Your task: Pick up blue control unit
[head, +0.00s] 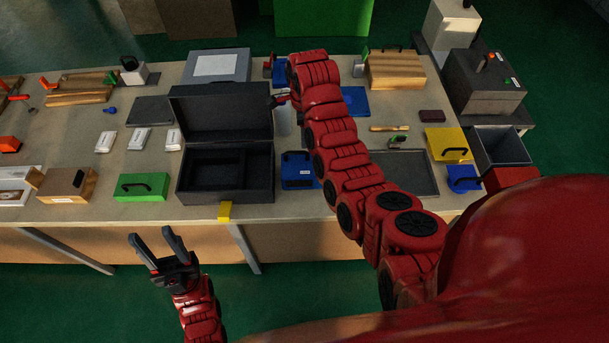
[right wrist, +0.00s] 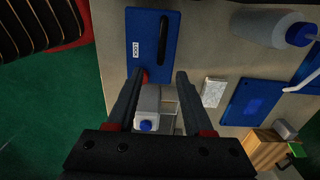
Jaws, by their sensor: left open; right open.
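The blue control unit (head: 300,176) looks like a low blue box with a black handle and a small white label. It stands near the front table edge, right of the open black case (head: 226,190), partly behind my right arm. In the right wrist view it (right wrist: 138,25) lies at the top. My right gripper (right wrist: 161,76) is open and empty there, with its left fingertip near the box's lower edge. In the head view my right gripper (head: 282,97) is small and partly hidden. My left gripper (head: 153,240) is open and empty in front of the table.
A grey-white item with a blue knob (right wrist: 146,124) shows between my right fingers.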

